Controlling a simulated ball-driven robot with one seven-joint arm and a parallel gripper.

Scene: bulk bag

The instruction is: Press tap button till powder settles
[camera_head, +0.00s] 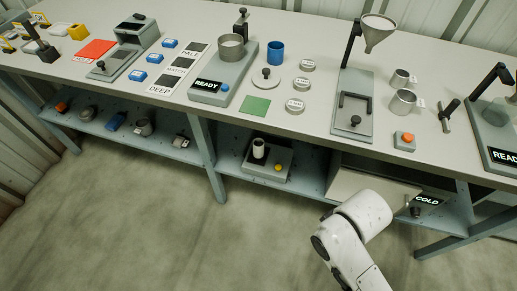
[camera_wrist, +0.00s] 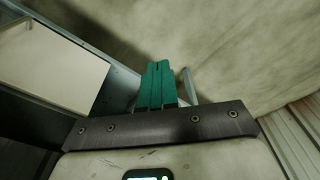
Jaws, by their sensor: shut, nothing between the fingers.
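A small grey box with an orange button (camera_head: 404,139) sits on the bench's front edge at the right, beside the funnel stand. A grey unit with a yellow button (camera_head: 278,167) and a white cylinder (camera_head: 259,148) stands on the lower shelf at the middle. I cannot tell which is the tap button, and no powder is clearly visible. My gripper (camera_wrist: 155,85) shows in the wrist view as teal fingers shut together, empty, apart from any button. In the head view my white arm is at the lower right and its fingers are hidden.
The bench (camera_head: 325,113) holds a funnel (camera_head: 378,32), metal cups (camera_head: 402,102) and a pan on a READY scale (camera_head: 215,85). A pale cabinet marked COLD (camera_head: 375,185) sits below; a pale panel (camera_wrist: 50,55) shows in the wrist view. The floor (camera_head: 150,230) in front is clear.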

